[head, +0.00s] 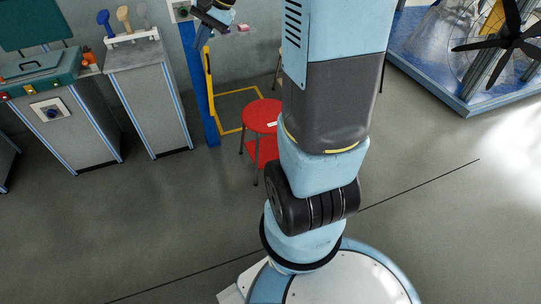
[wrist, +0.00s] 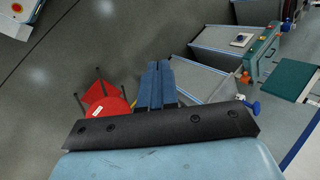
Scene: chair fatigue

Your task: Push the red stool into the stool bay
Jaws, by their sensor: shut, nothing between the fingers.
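The red stool (head: 262,115) stands on the floor in the middle of the head view, with a round red seat and dark legs. My arm hides its right side. A small white label is on the seat. The stool bay, a yellow outline on the floor (head: 237,92), lies behind the stool, and the seat covers part of it in the picture. In the wrist view the red stool (wrist: 115,108) is left of my gripper (wrist: 158,64), partly behind its black bar. My gripper's two blue fingers are shut together and empty. I see no clear contact with the stool.
A blue post (head: 200,90) with a yellow handle stands left of the bay. Grey cabinets (head: 150,95) and a green toolbox (head: 40,68) are farther left. A large fan on a blue-edged platform (head: 465,95) is at right. The floor in front is clear.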

